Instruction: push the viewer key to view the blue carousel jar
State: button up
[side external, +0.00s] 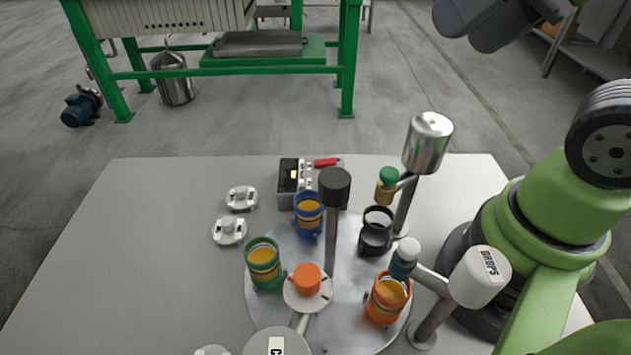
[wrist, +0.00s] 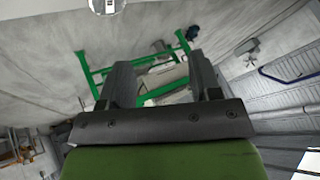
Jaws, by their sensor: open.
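The blue jar (side external: 308,228) holds orange liquid and stands at the back of the round metal carousel (side external: 262,302). My gripper (side external: 490,22) is high at the top right, far from the box and the jars. In the wrist view my gripper (wrist: 160,80) is open and empty, its two dark fingers apart. No jar or key shows between them.
Green (side external: 262,277), black (side external: 374,240) and orange (side external: 376,308) jars share the carousel. A dark-topped post (side external: 334,187), a steel cup on a stand (side external: 428,145) and a white "DROPS" dispenser (side external: 482,276) rise nearby. Two small white fittings (side external: 229,231) lie left. The table's left side is clear.

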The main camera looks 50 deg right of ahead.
grip_shut()
dwell(1.5)
